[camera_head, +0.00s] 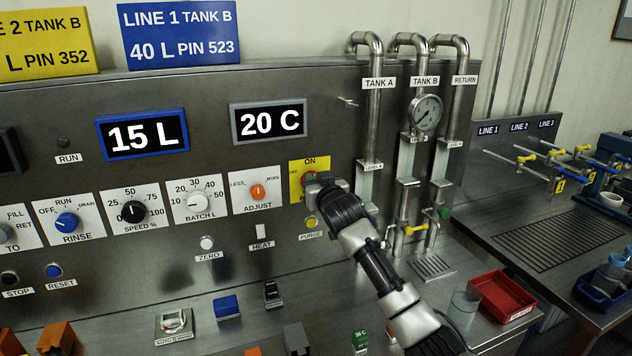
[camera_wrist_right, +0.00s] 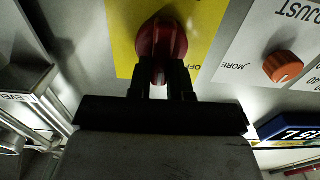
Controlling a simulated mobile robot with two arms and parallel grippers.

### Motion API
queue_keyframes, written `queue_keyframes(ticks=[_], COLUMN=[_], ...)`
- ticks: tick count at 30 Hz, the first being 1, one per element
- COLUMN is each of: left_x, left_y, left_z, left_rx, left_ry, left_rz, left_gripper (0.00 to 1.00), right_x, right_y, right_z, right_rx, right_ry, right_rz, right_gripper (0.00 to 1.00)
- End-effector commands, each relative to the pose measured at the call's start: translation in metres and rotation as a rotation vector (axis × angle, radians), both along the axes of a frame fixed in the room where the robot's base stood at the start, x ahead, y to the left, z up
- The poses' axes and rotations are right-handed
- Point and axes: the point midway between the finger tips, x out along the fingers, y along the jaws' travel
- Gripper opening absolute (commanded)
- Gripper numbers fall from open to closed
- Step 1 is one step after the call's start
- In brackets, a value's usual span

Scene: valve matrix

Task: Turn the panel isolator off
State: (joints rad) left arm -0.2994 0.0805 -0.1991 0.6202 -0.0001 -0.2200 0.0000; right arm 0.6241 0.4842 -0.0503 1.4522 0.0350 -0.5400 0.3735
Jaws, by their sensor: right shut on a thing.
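The panel isolator is a red rotary knob (camera_wrist_right: 162,40) on a yellow plate (camera_wrist_right: 124,32), which carries ON and OFF marks. In the head view the yellow plate (camera_head: 322,163) is on the right part of the steel panel, and my gripper covers most of the knob. My right gripper (camera_wrist_right: 168,76) is shut on the red knob, with a finger on each side of its grip. It also shows in the head view (camera_head: 314,184), pressed up to the plate. The exact angle of the knob is hard to tell. My left gripper is not in view.
An orange ADJUST knob (camera_head: 258,191) is left of the isolator. A yellow PURGE button (camera_head: 311,223) and a white HEAT switch (camera_head: 261,231) sit below. Pipes with a gauge (camera_head: 425,113) stand to the right. A red tray (camera_head: 501,296) lies on the bench.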

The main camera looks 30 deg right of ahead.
Motion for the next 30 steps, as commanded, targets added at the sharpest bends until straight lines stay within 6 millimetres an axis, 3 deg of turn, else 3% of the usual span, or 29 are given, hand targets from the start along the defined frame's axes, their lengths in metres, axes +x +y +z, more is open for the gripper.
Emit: queue_keyframes(ticks=[11, 30], left_x=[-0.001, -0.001], left_y=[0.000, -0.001], left_z=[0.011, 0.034], left_rx=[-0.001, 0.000], left_ry=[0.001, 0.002], left_rz=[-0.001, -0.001], left_gripper=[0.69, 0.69], right_x=[0.001, 0.003], right_y=[0.003, 0.011], right_z=[0.001, -0.004], right_rx=[-0.199, -0.787], right_ry=[0.048, 0.189], right_rz=[0.000, 0.000], right_gripper=[0.00, 0.00])
